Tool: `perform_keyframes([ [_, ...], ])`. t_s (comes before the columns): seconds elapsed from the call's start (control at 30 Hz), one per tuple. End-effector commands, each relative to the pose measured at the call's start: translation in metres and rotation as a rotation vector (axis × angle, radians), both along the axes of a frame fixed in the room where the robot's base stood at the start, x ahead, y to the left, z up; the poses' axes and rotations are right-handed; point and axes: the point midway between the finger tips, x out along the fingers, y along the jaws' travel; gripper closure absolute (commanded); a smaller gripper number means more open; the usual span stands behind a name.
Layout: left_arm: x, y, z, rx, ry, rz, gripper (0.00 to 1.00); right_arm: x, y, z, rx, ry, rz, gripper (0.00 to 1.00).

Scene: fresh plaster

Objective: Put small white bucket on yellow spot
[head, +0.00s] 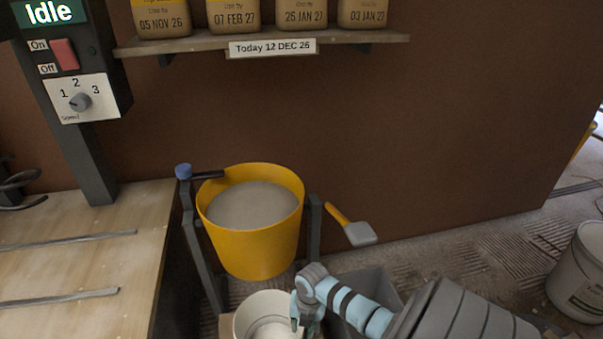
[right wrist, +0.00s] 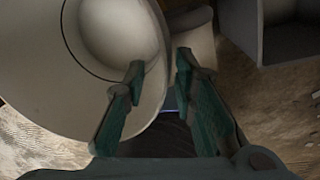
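The small white bucket (head: 262,301) is at the bottom middle of the head view, its lower part cut off by the frame edge. In the right wrist view the white bucket (right wrist: 45,75) fills the left side, its mouth facing the camera. My right gripper (head: 306,312) is at the bucket's right rim. In the right wrist view my right gripper (right wrist: 160,68) has its fingers apart, one over the bucket's inside and one outside the rim; contact is not clear. My left gripper is not in view. No yellow spot shows.
A yellow tub (head: 255,245) of grey plaster hangs in a dark stand behind the bucket. A grey bin (head: 375,283) is beside my right arm. A wooden bench (head: 70,260) is at left. A larger white bucket (head: 580,275) stands at far right.

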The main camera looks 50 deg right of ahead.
Motion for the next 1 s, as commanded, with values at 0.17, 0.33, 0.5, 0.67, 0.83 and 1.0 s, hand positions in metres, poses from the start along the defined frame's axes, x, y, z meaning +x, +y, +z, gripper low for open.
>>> perform_keyframes([
  [0.17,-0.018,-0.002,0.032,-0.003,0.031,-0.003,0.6,-0.004,-0.004,0.058,-0.003,-0.001,0.003,0.75],
  [0.33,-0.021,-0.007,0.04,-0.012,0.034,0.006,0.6,-0.005,-0.005,0.08,-0.002,-0.001,0.001,0.75],
  [0.5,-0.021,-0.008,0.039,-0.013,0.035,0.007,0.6,-0.006,-0.005,0.081,-0.001,0.0,0.0,0.75],
  [0.67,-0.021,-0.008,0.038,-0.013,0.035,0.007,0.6,-0.006,-0.005,0.08,-0.001,0.0,0.0,0.75],
  [0.83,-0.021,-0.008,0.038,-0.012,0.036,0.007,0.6,-0.006,-0.005,0.08,-0.001,-0.001,0.0,0.75],
  [1.0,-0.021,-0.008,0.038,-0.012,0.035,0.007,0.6,-0.01,0.002,0.079,0.002,0.0,-0.045,0.75],
])
